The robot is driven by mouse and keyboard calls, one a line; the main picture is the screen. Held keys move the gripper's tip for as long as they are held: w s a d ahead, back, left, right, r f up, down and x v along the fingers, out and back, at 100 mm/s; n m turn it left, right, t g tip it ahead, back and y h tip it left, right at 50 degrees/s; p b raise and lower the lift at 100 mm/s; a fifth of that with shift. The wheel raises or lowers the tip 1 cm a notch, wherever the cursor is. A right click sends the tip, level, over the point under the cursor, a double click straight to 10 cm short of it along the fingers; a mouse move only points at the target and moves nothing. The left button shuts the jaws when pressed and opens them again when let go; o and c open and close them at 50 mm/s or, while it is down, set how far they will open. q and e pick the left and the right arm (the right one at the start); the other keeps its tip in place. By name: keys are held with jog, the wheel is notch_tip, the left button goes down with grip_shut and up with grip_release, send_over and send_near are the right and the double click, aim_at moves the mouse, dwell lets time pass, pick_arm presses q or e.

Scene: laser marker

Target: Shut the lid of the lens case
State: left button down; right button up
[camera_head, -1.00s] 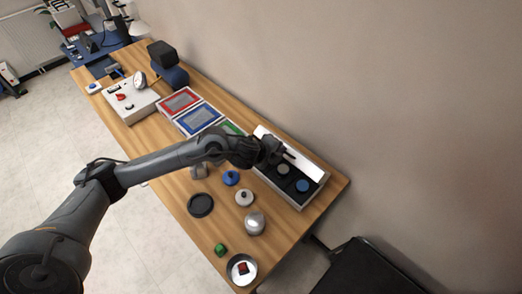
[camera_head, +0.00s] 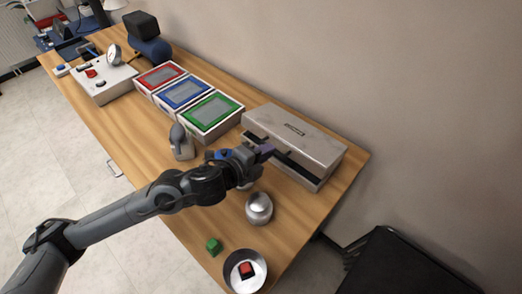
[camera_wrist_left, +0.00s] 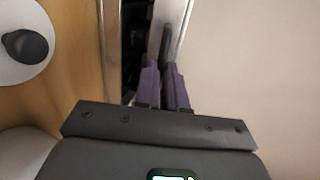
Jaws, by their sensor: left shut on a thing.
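The lens case (camera_head: 312,180) is a long light-grey box at the right end of the table. Its lid (camera_head: 300,132) is lowered most of the way over it, with a dark gap along the front edge. My left gripper (camera_head: 264,151) is at the front edge of the lid, shut on the lid. In the left wrist view its purple fingertips (camera_wrist_left: 166,85) have a dark bar of the lid (camera_wrist_left: 166,45) between or just ahead of them. The lenses inside are hidden under the lid. My right gripper is not in view.
The wall is close behind.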

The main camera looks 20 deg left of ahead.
pick_arm(q)
jog(key=shift+s+a+f+b, duration=0.1)
jog(key=shift+s+f+b, duration=0.15)
jog(key=shift+f+b, duration=0.45)
jog(key=shift+s+a+f+b, duration=0.1)
jog(key=shift+s+f+b, duration=0.15)
jog(key=shift+f, duration=0.85)
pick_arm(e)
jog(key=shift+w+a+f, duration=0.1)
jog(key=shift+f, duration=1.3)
pick_arm(q)
jog(key=c, duration=1.2)
grip_release()
jog(key=shift+d, duration=0.1)
jog(key=shift+s+r, duration=0.15)
jog(key=shift+s, duration=0.1)
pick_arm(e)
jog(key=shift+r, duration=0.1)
pick_arm(q)
jog(key=p+v, duration=0.1)
jog(key=v, duration=0.9)
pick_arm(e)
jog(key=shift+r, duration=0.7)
pick_arm(q)
jog(key=shift+s, duration=0.1)
